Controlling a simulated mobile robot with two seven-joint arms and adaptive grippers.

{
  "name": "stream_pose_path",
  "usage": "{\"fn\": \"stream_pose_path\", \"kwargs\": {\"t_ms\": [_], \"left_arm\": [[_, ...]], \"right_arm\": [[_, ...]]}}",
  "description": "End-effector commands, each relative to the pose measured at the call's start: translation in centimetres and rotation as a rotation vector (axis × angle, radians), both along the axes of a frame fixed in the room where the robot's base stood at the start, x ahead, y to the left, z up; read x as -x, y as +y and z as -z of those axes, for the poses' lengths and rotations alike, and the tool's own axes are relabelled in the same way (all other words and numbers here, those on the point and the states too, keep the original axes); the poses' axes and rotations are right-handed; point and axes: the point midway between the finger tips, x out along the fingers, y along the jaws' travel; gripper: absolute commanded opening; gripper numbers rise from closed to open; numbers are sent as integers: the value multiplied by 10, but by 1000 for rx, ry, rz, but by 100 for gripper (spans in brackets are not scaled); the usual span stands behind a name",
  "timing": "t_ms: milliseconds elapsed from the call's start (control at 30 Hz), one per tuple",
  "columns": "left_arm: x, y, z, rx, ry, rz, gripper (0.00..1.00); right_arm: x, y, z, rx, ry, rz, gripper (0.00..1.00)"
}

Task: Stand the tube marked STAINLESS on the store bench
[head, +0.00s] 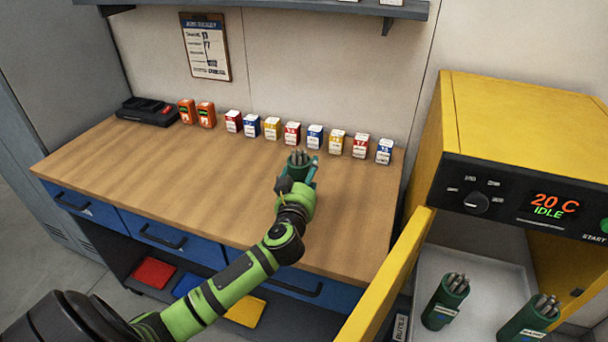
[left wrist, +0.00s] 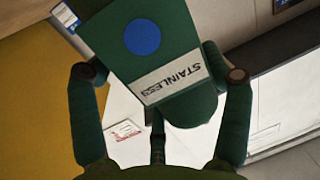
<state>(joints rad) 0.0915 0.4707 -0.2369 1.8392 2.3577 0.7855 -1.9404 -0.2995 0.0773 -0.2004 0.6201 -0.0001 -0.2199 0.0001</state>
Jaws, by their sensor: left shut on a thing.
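The green tube marked STAINLESS (left wrist: 150,45) fills the top of the left wrist view, with its white label and a blue dot showing. My left gripper (left wrist: 162,98) has a finger on each side of it and is shut on it. In the head view the tube (head: 298,160) is over the back half of the wooden store bench (head: 150,185), with grey rod ends up. My left gripper (head: 300,182) hides its lower part, so I cannot tell whether it touches the bench top. My right gripper is not in view.
Several small boxes (head: 292,134) line the bench's back, with two orange packs (head: 206,114) and a black charger (head: 147,111) to their left. At right stands a yellow oven (head: 500,105), door (head: 385,285) open, holding two green tubes (head: 446,302). The bench's left half is clear.

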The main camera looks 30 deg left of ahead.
Motion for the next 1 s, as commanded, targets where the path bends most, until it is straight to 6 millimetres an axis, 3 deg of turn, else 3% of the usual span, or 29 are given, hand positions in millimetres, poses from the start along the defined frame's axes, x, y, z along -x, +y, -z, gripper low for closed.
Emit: {"fn": "stream_pose_path", "kwargs": {"t_ms": [33, 67, 100, 533, 667, 1000], "left_arm": [[0, 0, 1, -1, 1, 0, 86], [0, 0, 1, -1, 1, 0, 98], [0, 0, 1, -1, 1, 0, 100], [2, -1, -1, -1, 3, 1, 100], [19, -9, -1, -1, 4, 3, 100], [85, -37, -5, 1, 4, 2, 100]], "right_arm": [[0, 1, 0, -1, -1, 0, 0], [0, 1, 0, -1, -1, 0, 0], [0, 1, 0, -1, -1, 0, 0], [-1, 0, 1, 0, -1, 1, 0], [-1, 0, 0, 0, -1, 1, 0], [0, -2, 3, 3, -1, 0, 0]]}}
